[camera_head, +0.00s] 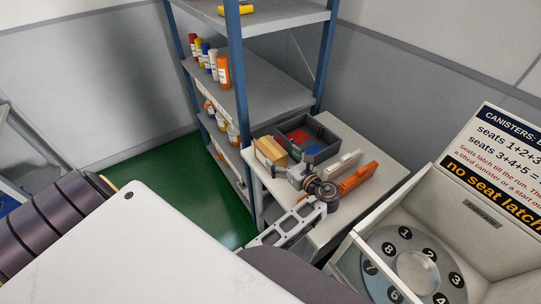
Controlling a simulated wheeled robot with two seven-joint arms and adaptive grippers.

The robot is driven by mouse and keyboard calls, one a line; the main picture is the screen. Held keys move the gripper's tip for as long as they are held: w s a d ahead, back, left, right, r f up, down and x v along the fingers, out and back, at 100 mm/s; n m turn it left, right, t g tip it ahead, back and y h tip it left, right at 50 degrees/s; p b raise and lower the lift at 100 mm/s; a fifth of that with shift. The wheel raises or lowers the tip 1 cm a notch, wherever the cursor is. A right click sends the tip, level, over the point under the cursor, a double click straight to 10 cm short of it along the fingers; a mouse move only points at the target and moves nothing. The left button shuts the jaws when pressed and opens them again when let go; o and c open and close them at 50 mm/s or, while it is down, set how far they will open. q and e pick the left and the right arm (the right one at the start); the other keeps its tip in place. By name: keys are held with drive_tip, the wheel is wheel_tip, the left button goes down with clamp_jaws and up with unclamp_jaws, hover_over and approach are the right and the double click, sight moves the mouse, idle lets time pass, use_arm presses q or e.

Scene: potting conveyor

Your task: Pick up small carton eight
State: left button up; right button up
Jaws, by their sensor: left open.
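A small brown carton (269,151) stands on the white side table, at its far left corner beside a dark grey bin. No number can be read on it at this size. My left gripper (284,171) is low over the table, just in front of the carton, with its fingers towards the carton's near side. It is open, and nothing shows between its fingers. I cannot tell whether a finger touches the carton. My right gripper is not in view.
The dark grey bin (322,130) holds red and blue things. White (343,165) and orange (358,178) items lie right of my gripper. A blue-posted shelf (262,82) with bottles stands close behind the table. A numbered dial (400,245) sits at the lower right.

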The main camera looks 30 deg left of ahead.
sight(274, 152)
use_arm(q)
drive_tip(key=shift+w+a, duration=0.1)
drive_tip(key=shift+a, duration=0.05)
drive_tip(key=shift+p+x, duration=0.35)
drive_tip(key=shift+x, duration=2.65)
drive_tip(key=c, duration=1.1)
drive_tip(key=shift+c, duration=0.3)
